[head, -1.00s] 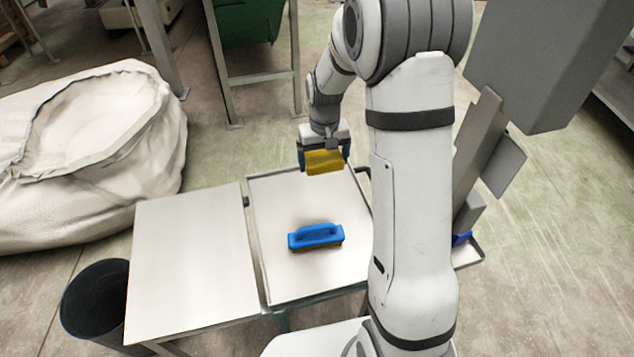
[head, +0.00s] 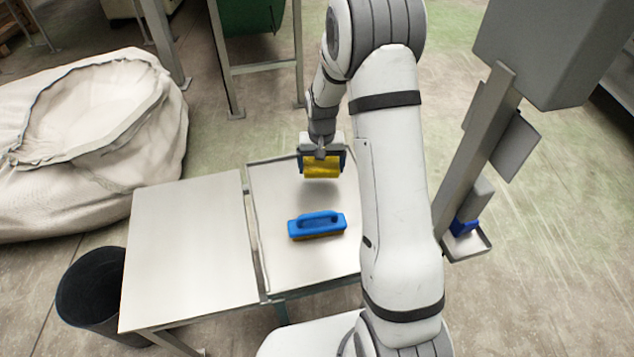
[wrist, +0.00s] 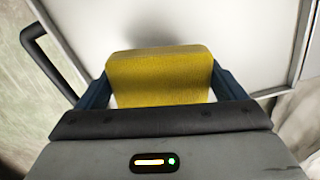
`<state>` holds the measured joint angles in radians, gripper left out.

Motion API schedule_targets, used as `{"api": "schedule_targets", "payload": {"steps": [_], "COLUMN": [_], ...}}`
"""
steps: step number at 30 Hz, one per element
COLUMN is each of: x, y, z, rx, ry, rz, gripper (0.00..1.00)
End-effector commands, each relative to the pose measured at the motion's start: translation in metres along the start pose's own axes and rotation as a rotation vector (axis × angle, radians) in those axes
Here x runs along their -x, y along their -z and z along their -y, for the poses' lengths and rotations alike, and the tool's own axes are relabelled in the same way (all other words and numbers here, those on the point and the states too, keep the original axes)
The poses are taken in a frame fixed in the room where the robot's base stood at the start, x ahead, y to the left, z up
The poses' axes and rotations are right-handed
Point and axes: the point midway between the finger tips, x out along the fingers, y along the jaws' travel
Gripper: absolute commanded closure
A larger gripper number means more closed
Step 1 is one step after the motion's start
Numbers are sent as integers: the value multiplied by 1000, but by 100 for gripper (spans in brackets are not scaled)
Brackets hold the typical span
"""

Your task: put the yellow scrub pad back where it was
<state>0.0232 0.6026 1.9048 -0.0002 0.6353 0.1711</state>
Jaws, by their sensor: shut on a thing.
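The yellow scrub pad (head: 321,167) is held between the two fingers of my gripper (head: 321,162), above the far end of the tray-like table top (head: 272,184). In the wrist view the yellow pad (wrist: 160,75) fills the space between the dark blue fingers of my gripper (wrist: 160,88). The pale table surface shows behind it, and a dark handle (wrist: 48,65) is at the left. Where the pad was before cannot be told from these frames.
A blue-handled brush (head: 317,225) lies on the tray-like top. A bare table (head: 190,245) adjoins it on the left. A dark bin (head: 90,285) and a large white sack (head: 90,150) stand further left. A small shelf (head: 468,246) with a blue item is on the post at right.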

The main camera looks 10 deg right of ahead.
Motion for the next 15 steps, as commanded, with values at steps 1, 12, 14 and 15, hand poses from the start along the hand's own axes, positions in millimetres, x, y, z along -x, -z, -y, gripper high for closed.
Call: {"api": "schedule_targets", "payload": {"steps": [1,12,14,15], "x": [-12,-55,-57,-57], "y": [0,0,0,0], "z": [0,-1,-1,-1], "rx": [0,0,0,0], "ry": [0,0,0,0], "rz": [1,0,-1,-1], "gripper": [31,31,31,31]}}
